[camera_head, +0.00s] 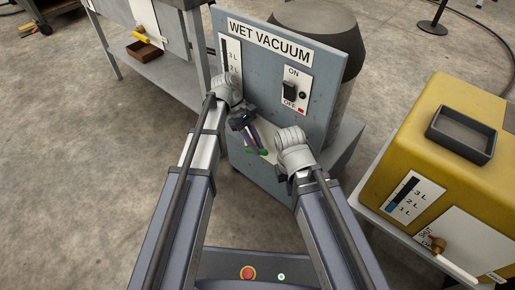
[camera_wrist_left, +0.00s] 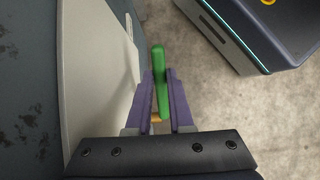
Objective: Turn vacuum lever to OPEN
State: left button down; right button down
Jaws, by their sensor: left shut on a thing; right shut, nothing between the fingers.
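The vacuum lever is a green bar (camera_wrist_left: 161,85) in the left wrist view, standing upright between my two purple left fingertips. In the head view its green end (camera_head: 263,151) shows low on the front of the grey wet vacuum (camera_head: 310,84), before a pale plate. My left gripper (camera_head: 254,141) is shut on the lever; it also shows in the left wrist view (camera_wrist_left: 162,95). My right gripper's wrist is just right of the lever, close to the vacuum's front; its fingers are hidden. The lever's OPEN marking is not readable.
The vacuum front has an ON/OFF switch (camera_head: 289,89) and a level gauge. A yellow machine (camera_head: 435,150) with a pale-handled valve (camera_head: 455,266) stands at the right. A grey bench (camera_head: 160,71) with a brown tray is at the upper left. Bare concrete floor lies left.

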pick_arm(q)
jog(key=shift+w+a+r, duration=0.1)
jog(key=shift+a, duration=0.05)
dwell(0.3)
jog(key=c, duration=0.8)
grip_release()
jog(key=p+v, duration=0.6)
jog(key=v, duration=0.1)
jog(key=shift+w+a+r, duration=0.15)
jog(key=shift+a+r, duration=0.05)
jog(key=shift+r, duration=0.05)
